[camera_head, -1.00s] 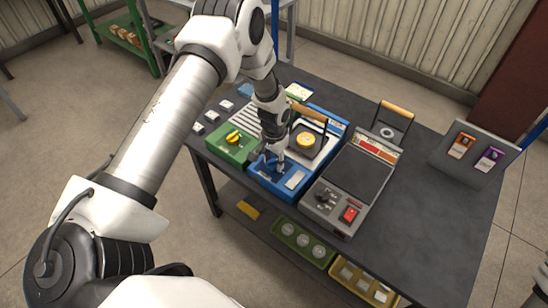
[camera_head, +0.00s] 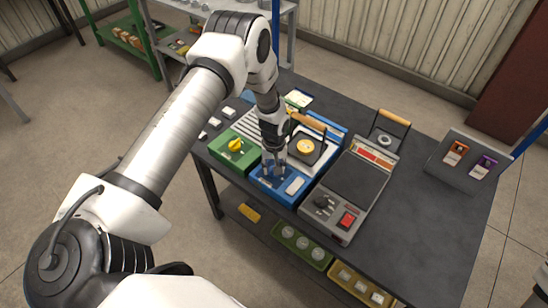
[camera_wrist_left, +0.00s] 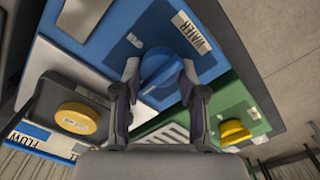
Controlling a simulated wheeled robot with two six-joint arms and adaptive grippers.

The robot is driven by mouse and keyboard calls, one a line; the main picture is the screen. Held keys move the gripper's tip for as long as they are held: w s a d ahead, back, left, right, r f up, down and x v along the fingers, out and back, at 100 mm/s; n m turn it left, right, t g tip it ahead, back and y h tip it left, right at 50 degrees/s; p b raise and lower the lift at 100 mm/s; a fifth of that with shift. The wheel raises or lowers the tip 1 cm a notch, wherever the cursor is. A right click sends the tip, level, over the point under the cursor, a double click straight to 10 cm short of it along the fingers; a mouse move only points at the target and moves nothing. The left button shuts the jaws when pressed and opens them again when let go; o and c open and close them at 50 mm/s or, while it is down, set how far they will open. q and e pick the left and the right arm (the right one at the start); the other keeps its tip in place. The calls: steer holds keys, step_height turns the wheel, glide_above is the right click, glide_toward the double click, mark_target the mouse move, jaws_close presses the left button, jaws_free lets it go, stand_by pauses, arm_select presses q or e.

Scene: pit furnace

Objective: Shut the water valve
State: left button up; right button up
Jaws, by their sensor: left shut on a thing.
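The water valve is a blue knob (camera_wrist_left: 158,68) on a blue panel marked WATER (camera_wrist_left: 195,32), seen in the left wrist view. My left gripper (camera_wrist_left: 160,75) has one finger on each side of the knob and is shut on it. In the head view my left gripper (camera_head: 275,172) reaches down to the front of the blue unit (camera_head: 262,187), and its fingers mostly hide the knob. My right gripper is not in view.
Left of the blue unit is a green unit with a yellow knob (camera_head: 236,145). Behind the gripper is a dark block with a yellow round top (camera_head: 305,147). A grey unit with a red switch (camera_head: 347,219) stands to the right.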

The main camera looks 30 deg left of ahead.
arm_select(q)
steer(key=shift+n, duration=0.3)
steer(key=o, duration=1.1)
steer(key=shift+r, duration=0.1)
step_height(320, 180, up, 12)
steer(key=shift+f, duration=0.1)
steer(key=shift+f, duration=0.1)
